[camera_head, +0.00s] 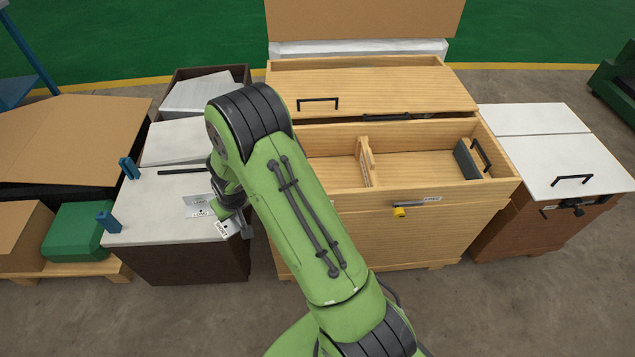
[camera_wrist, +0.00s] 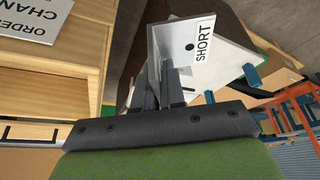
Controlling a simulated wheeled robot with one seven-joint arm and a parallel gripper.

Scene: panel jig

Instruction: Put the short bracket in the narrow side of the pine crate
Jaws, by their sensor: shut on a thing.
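My gripper (camera_wrist: 172,88) is shut on the short bracket (camera_wrist: 182,45), a grey angle piece with a white "SHORT" label. In the head view the short bracket (camera_head: 224,227) hangs at the right front corner of a light-topped dark cabinet, left of the pine crate; I cannot tell if it touches the top. My arm hides much of the gripper there. The pine crate (camera_head: 440,187) has an open tray with a divider (camera_head: 366,162). The compartment right of the divider shows whole; my arm covers part of the left one, so their widths are hard to compare.
A bracket labelled "LONG" (camera_head: 196,207) lies on the cabinet top (camera_head: 160,215), with blue clamps (camera_head: 108,220) at its left. A lid (camera_head: 375,90) covers the crate's back part. A dark plate (camera_head: 465,160) stands at the tray's right end. A white-topped cabinet (camera_head: 545,150) stands at right.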

